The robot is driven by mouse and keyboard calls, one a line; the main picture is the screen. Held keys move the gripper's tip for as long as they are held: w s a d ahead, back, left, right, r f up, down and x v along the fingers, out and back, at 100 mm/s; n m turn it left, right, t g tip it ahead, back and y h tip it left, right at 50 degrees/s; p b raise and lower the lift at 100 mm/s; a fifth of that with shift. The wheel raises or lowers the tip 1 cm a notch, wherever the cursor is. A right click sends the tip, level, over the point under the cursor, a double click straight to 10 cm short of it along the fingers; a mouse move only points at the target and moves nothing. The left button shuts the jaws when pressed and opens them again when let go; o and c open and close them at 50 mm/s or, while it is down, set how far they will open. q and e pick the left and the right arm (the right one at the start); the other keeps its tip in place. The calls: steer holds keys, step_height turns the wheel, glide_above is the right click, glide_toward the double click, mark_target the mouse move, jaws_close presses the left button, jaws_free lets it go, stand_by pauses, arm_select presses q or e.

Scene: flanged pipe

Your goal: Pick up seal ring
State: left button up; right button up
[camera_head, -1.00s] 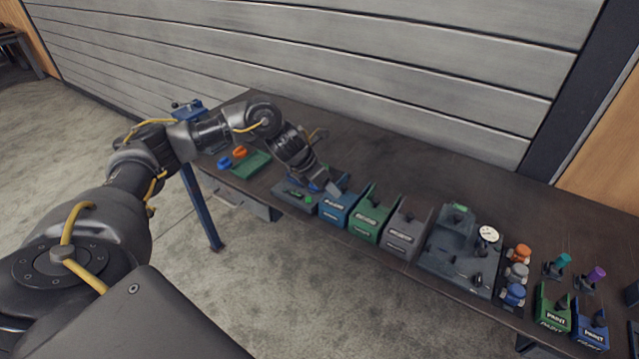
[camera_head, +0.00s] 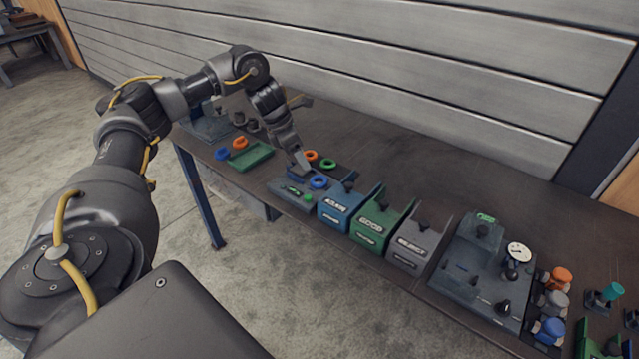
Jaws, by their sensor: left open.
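Three small rings, which look like the seal rings, lie close together on the table: an orange ring (camera_head: 311,156), a green ring (camera_head: 328,163) and a blue ring (camera_head: 319,182). The blue one is nearest the front, by a dark tray (camera_head: 290,194) with a green spot. My left gripper (camera_head: 302,170) is open and points down just left of the rings. I cannot tell whether it touches the tray or a ring; its fingertips are small and partly merge with the dark table. My right gripper is not in view.
A blue bin (camera_head: 334,218), a green bin (camera_head: 370,238) and a grey bin (camera_head: 408,258) stand in a row right of the tray. A dark fixture (camera_head: 465,268) stands further right. A green tray (camera_head: 250,157) lies left. The table behind the bins is clear.

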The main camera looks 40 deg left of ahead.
mark_target(318, 181)
arm_select(q)
steer(key=x, duration=0.4)
steer(key=shift+w+d, duration=0.15)
steer(key=shift+w+f, duration=0.1)
steer(key=shift+f, duration=0.15)
steer(key=shift+f+p, duration=0.1)
steer(key=shift+p, duration=0.2)
steer(key=shift+d+f, duration=0.2)
steer(key=shift+f, duration=0.05)
steer(key=p+x, duration=0.1)
steer(key=x, duration=0.2)
steer(key=shift+w+d+f+p, duration=0.25)
steer(key=shift+f+p, duration=0.05)
steer(key=shift+w+f, duration=0.1)
steer(key=shift+f, duration=0.3)
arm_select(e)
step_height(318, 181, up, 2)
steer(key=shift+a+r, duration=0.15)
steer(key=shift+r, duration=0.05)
arm_select(q)
steer(key=c, duration=0.7)
